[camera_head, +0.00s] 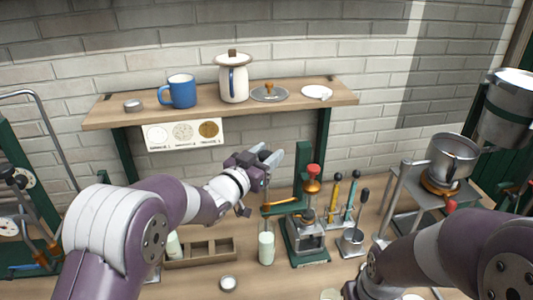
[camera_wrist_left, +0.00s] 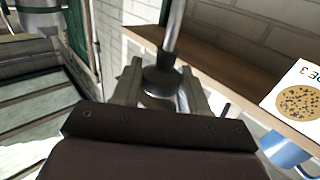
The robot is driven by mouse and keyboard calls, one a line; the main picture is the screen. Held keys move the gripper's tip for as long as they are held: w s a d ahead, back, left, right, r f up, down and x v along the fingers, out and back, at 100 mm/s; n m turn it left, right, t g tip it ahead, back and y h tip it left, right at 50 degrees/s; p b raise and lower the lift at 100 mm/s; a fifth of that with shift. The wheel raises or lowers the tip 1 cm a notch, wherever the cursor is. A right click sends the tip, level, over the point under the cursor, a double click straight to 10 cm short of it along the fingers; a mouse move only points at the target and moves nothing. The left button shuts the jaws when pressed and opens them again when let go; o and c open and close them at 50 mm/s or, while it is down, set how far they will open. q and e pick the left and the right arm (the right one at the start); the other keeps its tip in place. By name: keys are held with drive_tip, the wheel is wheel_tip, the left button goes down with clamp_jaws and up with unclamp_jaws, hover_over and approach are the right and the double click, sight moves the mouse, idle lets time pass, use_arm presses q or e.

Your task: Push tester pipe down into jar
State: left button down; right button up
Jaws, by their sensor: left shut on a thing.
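My left gripper (camera_head: 270,155) is raised in front of the wall, below the shelf and just left of the green tester stand (camera_head: 305,180). In the left wrist view it is shut on a dark knob-like piece (camera_wrist_left: 160,82) with a thin metal rod, apparently the tester pipe. The head view does not show this piece clearly. A glass jar (camera_head: 266,247) with whitish contents stands upright on the bench, below the gripper and beside the stand. I cannot tell whether the pipe is in a jar. My right arm comes in from the right; its fingertips are out of view.
A wooden compartment tray (camera_head: 205,253) and another jar (camera_head: 173,245) stand left. A small lid (camera_head: 228,284) lies in front. The shelf (camera_head: 200,115) holds a blue mug (camera_head: 179,92) and a white pot (camera_head: 233,84).

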use_arm(q)
drive_tip(key=b, duration=0.8)
hover_over(266, 209)
drive_tip(key=f, duration=1.1)
drive_tip(key=shift+w, duration=0.25)
drive_tip(key=shift+r, duration=0.1)
drive_tip(key=c, duration=0.7)
unclamp_jaws()
drive_tip(key=b+v, duration=0.1)
drive_tip(key=v, duration=1.1)
drive_tip(key=shift+s+a+b, duration=0.15)
drive_tip(key=shift+s+b, duration=0.15)
drive_tip(key=shift+b, duration=0.1)
